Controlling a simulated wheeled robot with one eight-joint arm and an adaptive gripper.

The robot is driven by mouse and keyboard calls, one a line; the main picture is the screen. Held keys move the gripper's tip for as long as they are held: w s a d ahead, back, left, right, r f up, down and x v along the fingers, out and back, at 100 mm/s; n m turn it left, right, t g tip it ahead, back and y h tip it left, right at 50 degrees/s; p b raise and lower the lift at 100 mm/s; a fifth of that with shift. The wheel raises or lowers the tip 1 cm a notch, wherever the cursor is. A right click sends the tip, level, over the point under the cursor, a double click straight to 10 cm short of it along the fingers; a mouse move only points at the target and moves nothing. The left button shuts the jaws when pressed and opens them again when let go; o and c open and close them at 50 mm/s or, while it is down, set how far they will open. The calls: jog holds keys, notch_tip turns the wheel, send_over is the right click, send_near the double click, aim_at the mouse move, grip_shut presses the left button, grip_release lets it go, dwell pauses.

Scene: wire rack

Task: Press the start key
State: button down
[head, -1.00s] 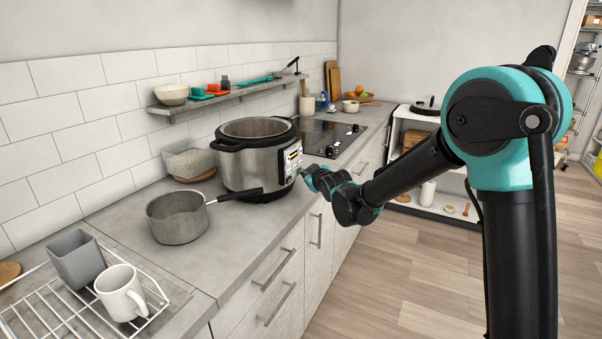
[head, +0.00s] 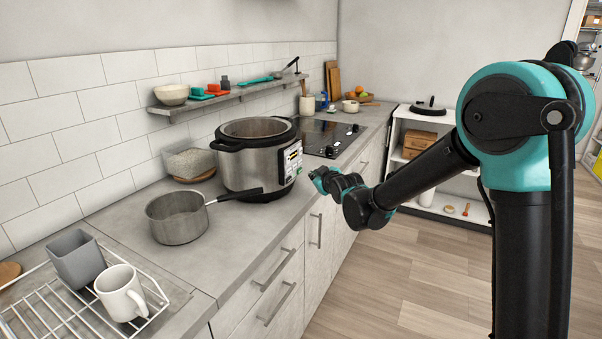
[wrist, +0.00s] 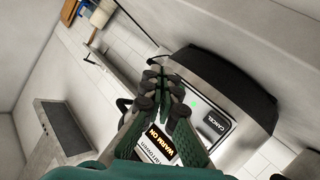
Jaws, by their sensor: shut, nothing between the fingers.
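The steel pressure cooker (head: 238,172) stands on the counter with its lid off the top and its control panel (head: 292,158) facing right. In the wrist view the panel shows a dark display reading "WARM ON" (wrist: 157,143), a CANCEL key (wrist: 212,124) and a small green mark (wrist: 195,102). A start key cannot be made out; my fingers cover part of the panel. My gripper (head: 316,177) is to the right of the panel, with a gap between them in the head view. In the wrist view its fingers (wrist: 163,84) are together and empty.
A saucepan (head: 176,224) stands left of the cooker, its handle reaching across the cooker's front. A black hob (head: 322,138) lies behind. A wire rack (head: 62,312) with a grey cup and white mug is at front left. Floor right of the counter is clear.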

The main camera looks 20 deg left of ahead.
jog(key=shift+s+d, duration=0.15)
jog(key=shift+d, duration=1.95)
jog(key=s+d+f+m+g+h, duration=0.1)
jog(key=s+d+f+m+h, duration=0.1)
jog(key=d, duration=0.7)
jog(key=s+d+f+m+h, duration=0.1)
jog(key=d+f+m+h, duration=0.1)
jog(key=d, duration=0.7)
jog(key=s+d+f+m+g+h, duration=0.1)
jog(key=s+d+f+m+h, duration=0.1)
jog(key=d, duration=0.7)
jog(key=s+d+f+m+g+h, duration=0.2)
jog(key=s+d+f+m, duration=0.2)
jog(key=s+d, duration=0.6)
jog(key=s+d+f+m+g+h, duration=0.1)
jog(key=s+d+f+m, duration=0.3)
jog(key=s+d, duration=0.7)
jog(key=shift+s+f+g+h, duration=0.4)
jog(key=shift+s+f+g, duration=0.2)
jog(key=shift+f+g, duration=0.3)
